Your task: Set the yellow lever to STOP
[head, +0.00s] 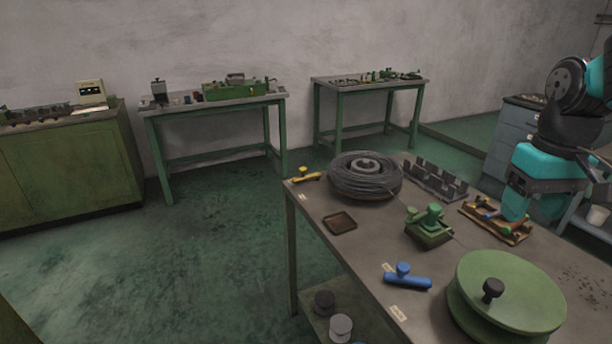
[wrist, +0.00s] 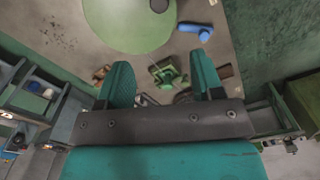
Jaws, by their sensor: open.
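The yellow lever (head: 305,174) is small and lies at the far left corner of the near workbench (head: 333,268) in the head view. A small pale label (head: 303,197) is on the bench just in front of it, too small to read. The lever cannot be made out in the wrist view. My gripper (wrist: 163,78) is open and empty, its two teal fingers apart above the bench. In the head view my arm is at the right, well away from the yellow lever, across the wire coil (head: 365,180).
A blue lever (head: 408,281), green lidded drum (head: 505,295), small green machine (head: 429,225), brown tray (head: 340,223), dark slotted rack (head: 436,180) and wooden board (head: 493,222) crowd the bench. Two green-legged tables and a cabinet (head: 75,165) stand behind. Floor at left is clear.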

